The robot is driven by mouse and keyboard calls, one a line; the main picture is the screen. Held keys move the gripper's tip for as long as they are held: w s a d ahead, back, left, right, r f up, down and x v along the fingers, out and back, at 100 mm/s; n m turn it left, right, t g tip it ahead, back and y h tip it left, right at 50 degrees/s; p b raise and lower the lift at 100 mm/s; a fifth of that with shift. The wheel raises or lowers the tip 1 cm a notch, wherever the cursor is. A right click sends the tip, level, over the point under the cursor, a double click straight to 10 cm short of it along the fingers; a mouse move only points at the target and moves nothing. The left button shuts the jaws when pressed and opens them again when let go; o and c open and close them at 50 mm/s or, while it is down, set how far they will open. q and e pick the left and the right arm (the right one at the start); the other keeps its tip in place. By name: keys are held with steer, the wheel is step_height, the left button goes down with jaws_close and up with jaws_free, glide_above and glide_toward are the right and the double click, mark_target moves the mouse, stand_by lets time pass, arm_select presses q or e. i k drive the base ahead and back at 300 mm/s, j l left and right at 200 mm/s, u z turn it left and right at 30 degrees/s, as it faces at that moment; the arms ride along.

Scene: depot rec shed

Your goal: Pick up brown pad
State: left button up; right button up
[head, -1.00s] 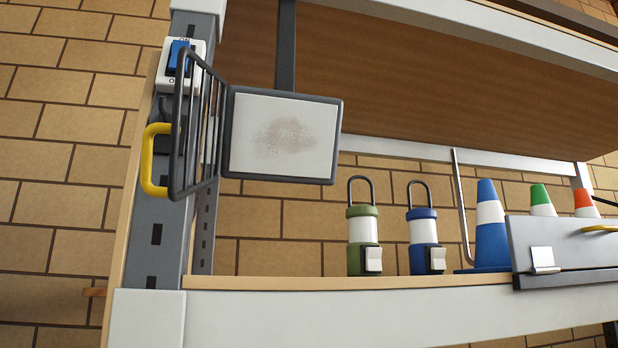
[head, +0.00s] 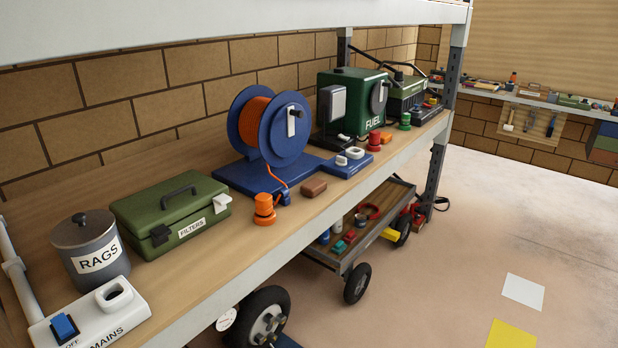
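A small brown block with rounded edges (head: 313,188), which looks like the brown pad, lies flat on the wooden shelf near its front edge in the head view. It sits just in front of the blue base of the hose reel (head: 270,130), right of an orange cap-like piece (head: 264,208). Nothing covers it. Neither of my grippers shows in this view.
The shelf also holds a grey RAGS tin (head: 92,252), a green FILTERS box (head: 172,214), a white MAINS switch block (head: 95,318) and a green FUEL unit (head: 352,100). A wheeled cart (head: 345,262) stands below. The floor at right is open.

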mark_target(315, 187)
steer(key=i+l+u, duration=0.1)
steer(key=i+l, duration=0.15)
steer(key=i+l+u, duration=0.1)
steer(key=i+l, duration=0.15)
steer(key=l, duration=0.2)
steer(key=i+l, duration=0.2)
steer(key=l, duration=0.2)
steer(key=i+l+u, duration=0.25)
steer(key=i+l, duration=0.2)
steer(key=l, duration=0.3)
steer(key=i+l+u, duration=0.1)
steer(key=l, duration=0.35)
steer(key=i+l, duration=0.25)
steer(key=l, duration=0.15)
steer(key=i+l+u, duration=0.15)
steer(key=l, duration=0.3)
